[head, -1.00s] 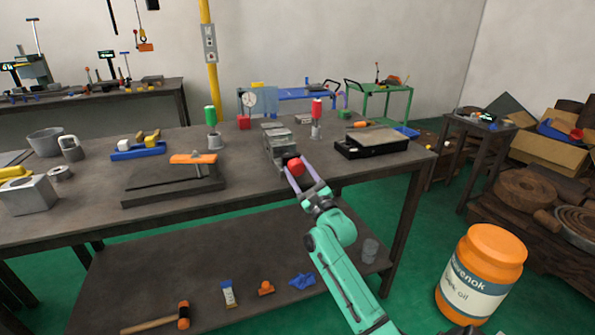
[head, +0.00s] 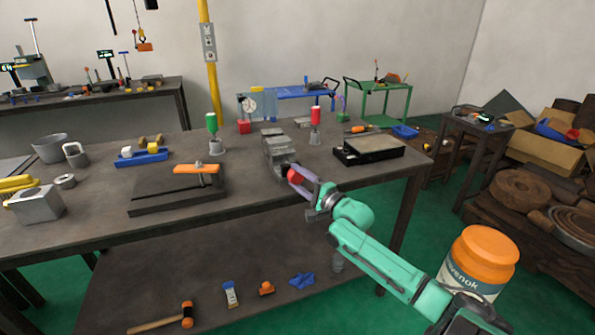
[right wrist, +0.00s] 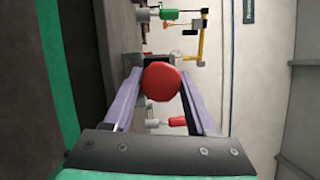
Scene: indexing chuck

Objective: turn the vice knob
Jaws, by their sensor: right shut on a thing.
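A grey metal vice (head: 277,150) sits near the front edge of the workbench (head: 250,205), in the middle of the head view. Its red round knob (head: 296,176) faces the front edge. My right gripper (head: 299,178) is shut on the knob, with its purple fingers on either side of it. In the right wrist view the red knob (right wrist: 161,82) sits between the two finger ends, and the vice body behind it is mostly hidden. My left gripper is not in view.
A black tray-like block (head: 370,148) lies right of the vice. A dark plate with an orange-handled tool (head: 197,168) lies left. An orange oil drum (head: 478,260) stands on the floor at right.

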